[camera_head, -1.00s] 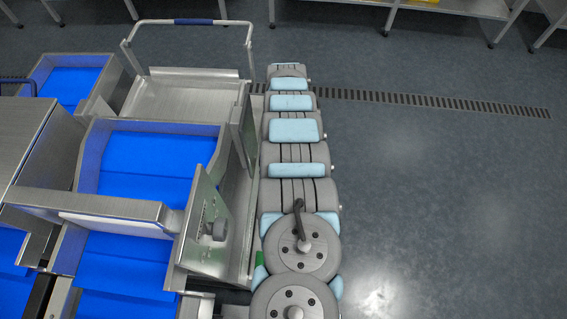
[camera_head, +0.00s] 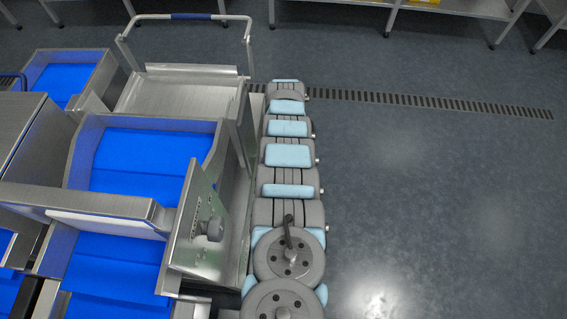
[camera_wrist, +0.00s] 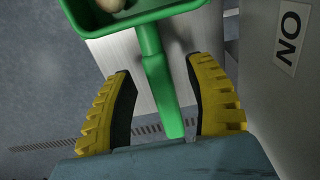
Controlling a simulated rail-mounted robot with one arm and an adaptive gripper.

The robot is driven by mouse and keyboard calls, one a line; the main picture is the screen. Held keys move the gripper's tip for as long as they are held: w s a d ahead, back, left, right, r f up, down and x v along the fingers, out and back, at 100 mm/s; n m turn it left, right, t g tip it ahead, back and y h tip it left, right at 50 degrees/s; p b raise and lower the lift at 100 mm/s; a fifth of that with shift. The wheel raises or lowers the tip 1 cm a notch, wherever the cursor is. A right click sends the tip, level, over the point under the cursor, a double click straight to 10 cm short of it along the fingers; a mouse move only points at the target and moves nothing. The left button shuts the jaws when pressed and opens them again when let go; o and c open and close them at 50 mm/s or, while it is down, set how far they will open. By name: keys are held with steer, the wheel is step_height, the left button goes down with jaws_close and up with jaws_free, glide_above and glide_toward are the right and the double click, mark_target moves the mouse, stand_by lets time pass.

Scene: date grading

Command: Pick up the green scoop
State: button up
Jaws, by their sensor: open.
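The green scoop (camera_wrist: 160,80) is in the wrist view. Its bowl is at the top edge, partly cut off, and holds a pale brown rounded lump (camera_wrist: 111,4). Its handle points down the picture toward my palm. My gripper (camera_wrist: 160,68) is open, with one yellow ribbed finger on each side of the handle. Gaps show between the handle and both fingers. The handle's lower end lies close to my palm; I cannot tell whether they touch. In the head view I cannot make out the scoop or my gripper.
In the head view, blue-lined metal trays (camera_head: 212,140) and a trolley with a handle bar (camera_head: 190,17) are at left. Open floor (camera_head: 430,200) lies to the right.

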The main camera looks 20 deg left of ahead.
jaws_close()
steer(key=shift+r, duration=0.1)
stand_by(0.3)
